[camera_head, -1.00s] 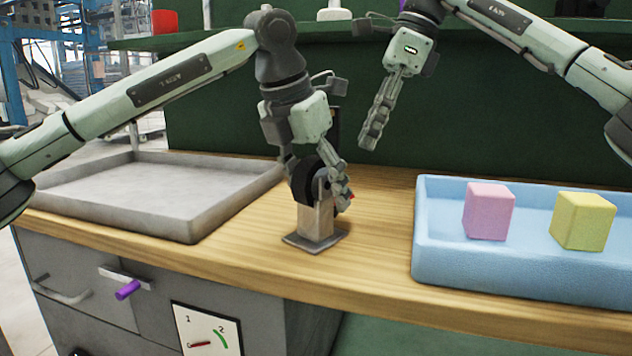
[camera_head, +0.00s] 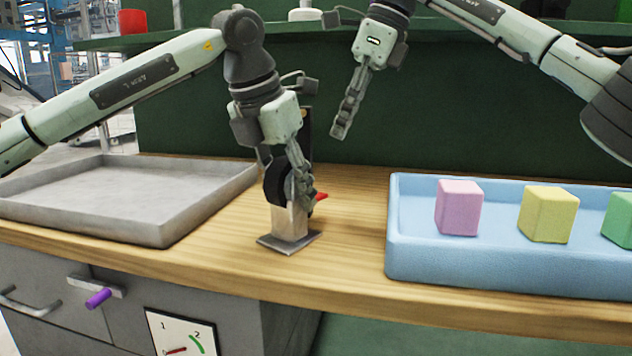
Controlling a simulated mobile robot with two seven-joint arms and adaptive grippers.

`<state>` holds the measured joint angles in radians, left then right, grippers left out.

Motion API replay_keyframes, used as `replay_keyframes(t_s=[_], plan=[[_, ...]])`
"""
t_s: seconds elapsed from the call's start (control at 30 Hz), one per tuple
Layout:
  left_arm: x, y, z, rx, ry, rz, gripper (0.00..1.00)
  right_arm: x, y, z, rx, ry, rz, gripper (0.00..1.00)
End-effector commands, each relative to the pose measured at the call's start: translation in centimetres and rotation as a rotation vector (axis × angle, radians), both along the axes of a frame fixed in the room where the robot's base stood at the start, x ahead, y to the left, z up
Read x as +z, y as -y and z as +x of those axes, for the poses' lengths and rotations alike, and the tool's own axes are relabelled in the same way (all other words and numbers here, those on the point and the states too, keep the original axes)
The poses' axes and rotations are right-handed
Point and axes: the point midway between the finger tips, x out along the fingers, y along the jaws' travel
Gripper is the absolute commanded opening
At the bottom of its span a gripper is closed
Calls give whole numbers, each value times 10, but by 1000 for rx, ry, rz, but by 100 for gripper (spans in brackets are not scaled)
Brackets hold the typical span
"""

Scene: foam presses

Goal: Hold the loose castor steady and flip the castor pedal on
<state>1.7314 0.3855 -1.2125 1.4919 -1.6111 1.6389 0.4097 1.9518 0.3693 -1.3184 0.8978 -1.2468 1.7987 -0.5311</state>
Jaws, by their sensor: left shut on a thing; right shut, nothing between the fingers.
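The castor (camera_head: 276,186) has a black wheel and stands on a block with a flat metal base plate (camera_head: 290,243) on the wooden bench. My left gripper (camera_head: 300,195) is shut on the castor from above and hides much of it. The red castor pedal (camera_head: 320,196) sticks out to the right, just beyond my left fingers. My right gripper (camera_head: 340,130) is shut and empty. It hangs in the air above and to the right of the castor, apart from it.
A grey tray (camera_head: 165,232) lies left of the castor on the bench (camera_head: 345,215). A blue tray (camera_head: 420,262) at right holds a pink block (camera_head: 459,207), a yellow block (camera_head: 548,214) and a green block (camera_head: 620,218). A purple-handled lever (camera_head: 98,298) and a numbered card (camera_head: 180,335) are on the front.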

Motion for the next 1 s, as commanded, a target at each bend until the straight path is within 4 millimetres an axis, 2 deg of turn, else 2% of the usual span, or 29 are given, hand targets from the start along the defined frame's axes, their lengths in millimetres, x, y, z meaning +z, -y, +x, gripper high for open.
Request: replay_keyframes(t_s=[0.23, 0.57, 0.77, 1.0], plan=[[0, 0, 0, 0, 1, -1, 0, 23, 1, -3, -553, -97, 94, 0], [0, 0, 0, 0, 1, -1, 0, 35, 5, -12, -1298, -352, 322, 0], [0, 0, 0, 0, 1, -1, 0, 36, 11, -20, -1732, -587, 485, 0], [0, 0, 0, 0, 1, -1, 0, 31, 19, -31, -2229, -965, 672, 0]])
